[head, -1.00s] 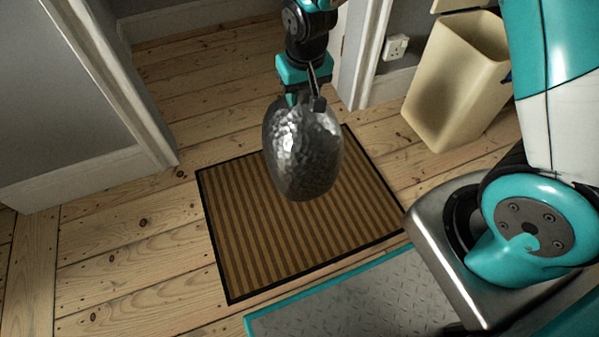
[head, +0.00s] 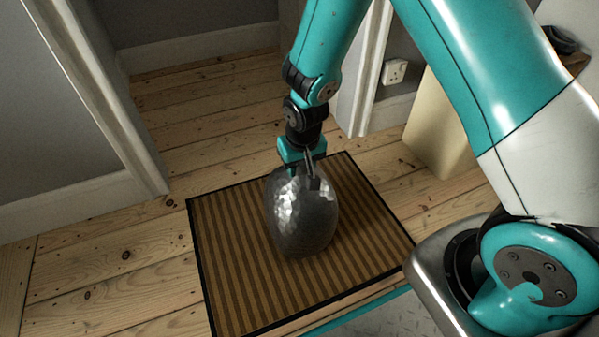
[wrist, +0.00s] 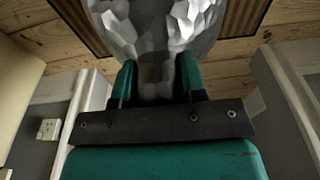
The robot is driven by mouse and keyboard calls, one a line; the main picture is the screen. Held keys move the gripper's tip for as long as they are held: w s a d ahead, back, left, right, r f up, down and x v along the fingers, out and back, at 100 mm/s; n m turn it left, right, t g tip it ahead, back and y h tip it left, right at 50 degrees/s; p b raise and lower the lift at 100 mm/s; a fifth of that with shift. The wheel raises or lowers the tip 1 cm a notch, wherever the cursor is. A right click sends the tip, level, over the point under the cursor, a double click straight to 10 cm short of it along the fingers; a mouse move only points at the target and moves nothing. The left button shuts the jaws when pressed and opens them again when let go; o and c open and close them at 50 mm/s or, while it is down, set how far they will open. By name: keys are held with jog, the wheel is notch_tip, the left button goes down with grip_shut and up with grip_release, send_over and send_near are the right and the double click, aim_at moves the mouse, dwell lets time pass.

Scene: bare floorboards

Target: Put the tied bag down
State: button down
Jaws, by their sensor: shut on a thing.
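The tied bag (head: 302,218) is dark silvery grey, rounded and crinkled. It hangs upright below my gripper (head: 311,168), which is shut on its top. The bag is over the brown striped mat (head: 236,262); I cannot tell whether its bottom touches the mat. In the wrist view the bag (wrist: 150,28) fills the top middle, with the fingers of my gripper (wrist: 157,80) on either side of its narrow neck. The bag hides the middle of the mat.
A cream bin (head: 436,130) stands on the floorboards at the right, partly hidden behind my arm. A doorway with a white frame (head: 118,95) is at the left. A wall socket (head: 395,72) is beyond the mat. Bare floorboards (head: 110,255) lie free at the left.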

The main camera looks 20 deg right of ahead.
jog(key=shift+f, duration=0.7)
jog(key=shift+r, duration=0.1)
jog(key=c, duration=0.7)
grip_release()
jog(key=shift+f, duration=0.2)
